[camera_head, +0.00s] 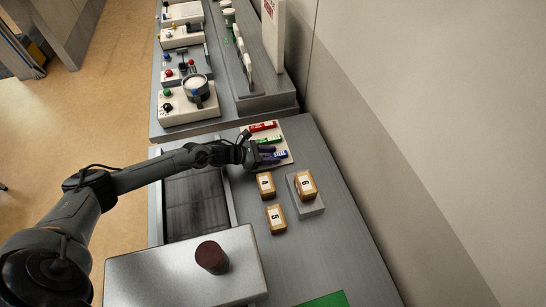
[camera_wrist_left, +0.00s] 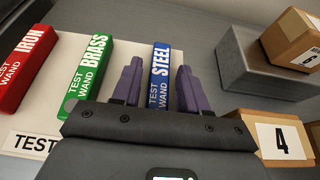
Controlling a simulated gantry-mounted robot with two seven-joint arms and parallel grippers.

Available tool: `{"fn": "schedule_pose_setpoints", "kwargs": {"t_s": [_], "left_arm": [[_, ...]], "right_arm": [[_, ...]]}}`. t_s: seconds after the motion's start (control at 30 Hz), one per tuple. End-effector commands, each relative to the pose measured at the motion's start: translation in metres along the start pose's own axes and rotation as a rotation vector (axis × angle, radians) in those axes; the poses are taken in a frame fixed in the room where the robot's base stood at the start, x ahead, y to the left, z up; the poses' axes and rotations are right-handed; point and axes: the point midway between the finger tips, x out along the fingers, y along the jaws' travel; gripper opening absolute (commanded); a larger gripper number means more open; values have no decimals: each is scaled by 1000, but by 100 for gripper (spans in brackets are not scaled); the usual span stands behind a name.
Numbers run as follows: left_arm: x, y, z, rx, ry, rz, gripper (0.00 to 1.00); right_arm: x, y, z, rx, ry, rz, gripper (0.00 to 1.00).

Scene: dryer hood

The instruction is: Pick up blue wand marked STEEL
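The blue wand marked STEEL (camera_wrist_left: 160,68) lies on a pale board, at the right end of a row of three wands. It also shows as a small blue piece (camera_head: 281,155) in the head view. My left gripper (camera_wrist_left: 158,75) is open, with its two purple fingers on either side of the blue wand. Its lower part is hidden behind the gripper body. I cannot tell whether the fingers touch the wand. In the head view, my left gripper (camera_head: 268,153) is over the board beside the wand. My right gripper is not in view.
The green BRASS wand (camera_wrist_left: 90,75) and red IRON wand (camera_wrist_left: 24,68) lie left of the blue one. Boxes marked 4 (camera_head: 266,185), 5 (camera_head: 276,218) and 6 (camera_head: 306,185) stand close by; box 6 is on a grey block (camera_head: 317,208). A wall rises at right.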

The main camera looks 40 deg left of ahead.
Motion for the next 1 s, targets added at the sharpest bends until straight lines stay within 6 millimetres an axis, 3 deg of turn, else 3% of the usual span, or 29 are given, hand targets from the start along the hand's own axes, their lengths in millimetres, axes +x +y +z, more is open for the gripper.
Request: {"fn": "schedule_pose_setpoints", "kwargs": {"t_s": [0.03, 0.27, 0.67, 1.0], "left_arm": [[0, 0, 0, 0, 0, 0, 35], [0, 0, 0, 0, 0, 0, 0], [-2, 0, 5, 0, -1, 0, 0], [-18, 0, 43, 2, -1, 0, 0]], "right_arm": [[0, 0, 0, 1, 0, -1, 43], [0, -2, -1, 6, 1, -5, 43], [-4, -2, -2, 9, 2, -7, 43], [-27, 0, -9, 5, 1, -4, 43]]}}
